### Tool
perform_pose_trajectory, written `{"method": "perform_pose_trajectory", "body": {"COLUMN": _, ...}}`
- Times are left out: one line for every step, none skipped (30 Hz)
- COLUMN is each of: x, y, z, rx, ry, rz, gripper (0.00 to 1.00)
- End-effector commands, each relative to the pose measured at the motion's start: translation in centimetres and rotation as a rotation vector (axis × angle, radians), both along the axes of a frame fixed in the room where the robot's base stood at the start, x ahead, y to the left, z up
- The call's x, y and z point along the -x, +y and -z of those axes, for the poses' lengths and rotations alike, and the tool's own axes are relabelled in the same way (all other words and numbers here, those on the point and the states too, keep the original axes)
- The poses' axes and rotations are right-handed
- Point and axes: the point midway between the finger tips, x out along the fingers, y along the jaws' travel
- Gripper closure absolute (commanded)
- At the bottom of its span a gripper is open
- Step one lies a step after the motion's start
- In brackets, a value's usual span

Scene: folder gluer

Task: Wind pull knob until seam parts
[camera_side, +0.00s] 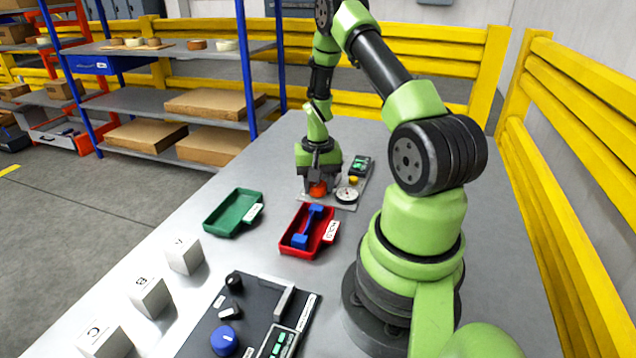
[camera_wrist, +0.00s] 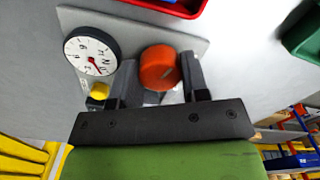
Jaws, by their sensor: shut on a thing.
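The orange-red knob (camera_side: 318,188) stands on a grey plate (camera_side: 343,207) at the far part of the table. In the wrist view the knob (camera_wrist: 158,68) is round, with a mark on its top. My gripper (camera_side: 319,178) points down over it, and in the wrist view my gripper (camera_wrist: 160,78) has a finger on either side of it, shut on it. A white dial (camera_side: 347,195) lies beside the knob; in the wrist view the dial (camera_wrist: 91,55) shows digits and a red needle. I cannot make out a seam in either view.
A red tray (camera_side: 290,254) with a blue part (camera_side: 307,228) and a green tray (camera_side: 233,213) stand nearer. White blocks (camera_side: 150,297) and a black panel (camera_side: 203,335) lie in front.

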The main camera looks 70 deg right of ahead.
Motion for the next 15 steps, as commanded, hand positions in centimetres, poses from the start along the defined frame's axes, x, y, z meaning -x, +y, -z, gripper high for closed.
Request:
{"method": "perform_pose_trajectory", "body": {"x": -0.11, "y": -0.06, "z": -0.09, "rx": 0.003, "ry": -0.003, "rz": 0.042, "gripper": 0.82}}
{"method": "perform_pose_trajectory", "body": {"x": -0.11, "y": -0.06, "z": -0.09, "rx": 0.003, "ry": -0.003, "rz": 0.070, "gripper": 0.82}}
{"method": "perform_pose_trajectory", "body": {"x": -0.10, "y": -0.06, "z": -0.09, "rx": 0.003, "ry": -0.003, "rz": 0.108, "gripper": 0.82}}
{"method": "perform_pose_trajectory", "body": {"x": -0.10, "y": -0.06, "z": -0.09, "rx": 0.003, "ry": -0.003, "rz": 0.137, "gripper": 0.82}}
{"method": "perform_pose_trajectory", "body": {"x": -0.10, "y": -0.06, "z": -0.09, "rx": 0.003, "ry": -0.003, "rz": 0.165, "gripper": 0.82}}
{"method": "perform_pose_trajectory", "body": {"x": -0.10, "y": -0.06, "z": -0.09, "rx": 0.003, "ry": -0.003, "rz": 0.203, "gripper": 0.82}}
{"method": "perform_pose_trajectory", "body": {"x": -0.10, "y": -0.06, "z": -0.09, "rx": 0.003, "ry": -0.003, "rz": 0.231, "gripper": 0.82}}
{"method": "perform_pose_trajectory", "body": {"x": -0.10, "y": -0.06, "z": -0.09, "rx": 0.003, "ry": -0.003, "rz": 0.259, "gripper": 0.82}}
{"method": "perform_pose_trajectory", "body": {"x": -0.10, "y": -0.07, "z": -0.09, "rx": 0.003, "ry": -0.003, "rz": 0.296, "gripper": 0.82}}
{"method": "perform_pose_trajectory", "body": {"x": -0.10, "y": -0.07, "z": -0.09, "rx": 0.003, "ry": -0.003, "rz": 0.323, "gripper": 0.82}}
{"method": "perform_pose_trajectory", "body": {"x": -0.10, "y": -0.07, "z": -0.09, "rx": 0.003, "ry": -0.003, "rz": 0.349, "gripper": 0.82}}
{"method": "perform_pose_trajectory", "body": {"x": -0.10, "y": -0.07, "z": -0.09, "rx": 0.003, "ry": -0.003, "rz": 0.383, "gripper": 0.82}}
{"method": "perform_pose_trajectory", "body": {"x": -0.09, "y": -0.08, "z": -0.09, "rx": 0.003, "ry": -0.003, "rz": 0.409, "gripper": 0.82}}
{"method": "perform_pose_trajectory", "body": {"x": -0.09, "y": -0.08, "z": -0.10, "rx": 0.003, "ry": -0.003, "rz": 0.433, "gripper": 0.82}}
{"method": "perform_pose_trajectory", "body": {"x": -0.09, "y": -0.08, "z": -0.10, "rx": 0.003, "ry": -0.003, "rz": 0.463, "gripper": 0.82}}
